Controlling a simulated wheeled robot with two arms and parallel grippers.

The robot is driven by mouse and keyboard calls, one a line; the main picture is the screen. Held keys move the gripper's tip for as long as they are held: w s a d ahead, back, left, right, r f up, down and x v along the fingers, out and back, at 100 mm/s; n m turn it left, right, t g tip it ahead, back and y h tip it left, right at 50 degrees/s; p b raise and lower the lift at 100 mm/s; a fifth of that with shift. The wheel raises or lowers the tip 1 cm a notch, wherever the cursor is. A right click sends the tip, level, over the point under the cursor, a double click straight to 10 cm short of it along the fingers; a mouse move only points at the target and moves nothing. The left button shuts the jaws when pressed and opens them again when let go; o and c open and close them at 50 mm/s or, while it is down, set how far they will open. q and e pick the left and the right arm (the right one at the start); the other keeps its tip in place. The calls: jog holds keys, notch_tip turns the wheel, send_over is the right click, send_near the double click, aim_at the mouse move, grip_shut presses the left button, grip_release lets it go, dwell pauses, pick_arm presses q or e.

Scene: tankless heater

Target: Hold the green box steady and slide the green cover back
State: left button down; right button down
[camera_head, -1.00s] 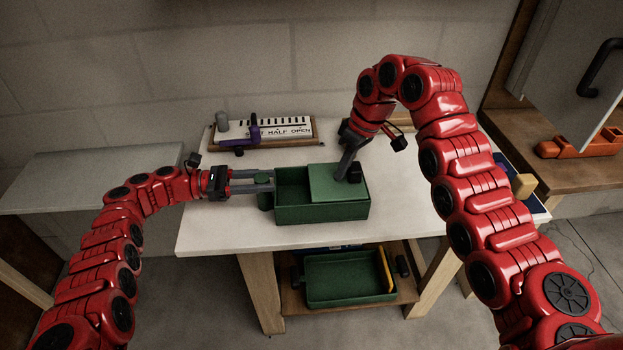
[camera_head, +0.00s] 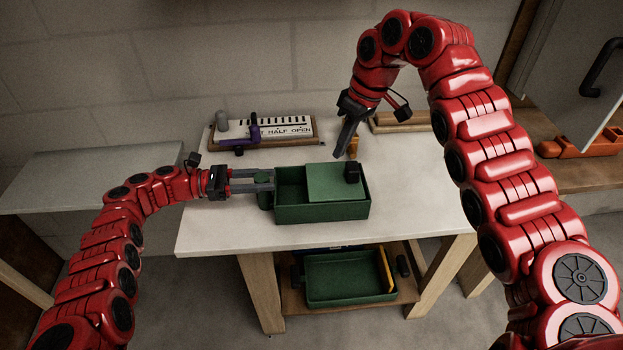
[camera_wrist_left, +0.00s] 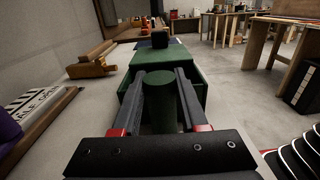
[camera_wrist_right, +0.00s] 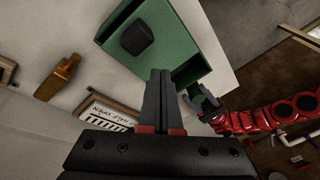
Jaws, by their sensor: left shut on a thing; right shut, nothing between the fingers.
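The green box (camera_head: 320,213) stands on the white table. The green cover (camera_head: 330,183) lies over its middle and right part, with a dark knob (camera_head: 352,172) near its right end. The box is open on the left, and a narrow gap shows at the right end. My left gripper (camera_head: 270,180) is shut on the box's round green handle (camera_wrist_left: 160,100) at its left end. My right gripper (camera_head: 339,154) is shut and empty, raised behind the cover and apart from the knob. In the right wrist view the knob (camera_wrist_right: 137,38) lies beyond the shut fingers (camera_wrist_right: 158,75).
A sign board with a purple slider (camera_head: 240,142) lies at the back left of the table. A wooden piece (camera_head: 352,146) stands behind the box. A green tray (camera_head: 345,277) sits on the lower shelf. The table's front left is clear.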

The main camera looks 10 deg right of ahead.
aim_at(329, 180)
dwell(0.4)
jog(key=shift+a+f+m+y, duration=0.15)
jog(key=shift+f+y, duration=0.45)
jog(key=shift+f, duration=1.2)
jog(key=shift+a+f+m+y, duration=0.15)
jog(key=shift+f+y, duration=0.45)
jog(key=shift+f, duration=1.15)
jog(key=shift+d, duration=0.6)
jog(key=shift+a, duration=0.65)
notch_tip(329, 180, up, 7)
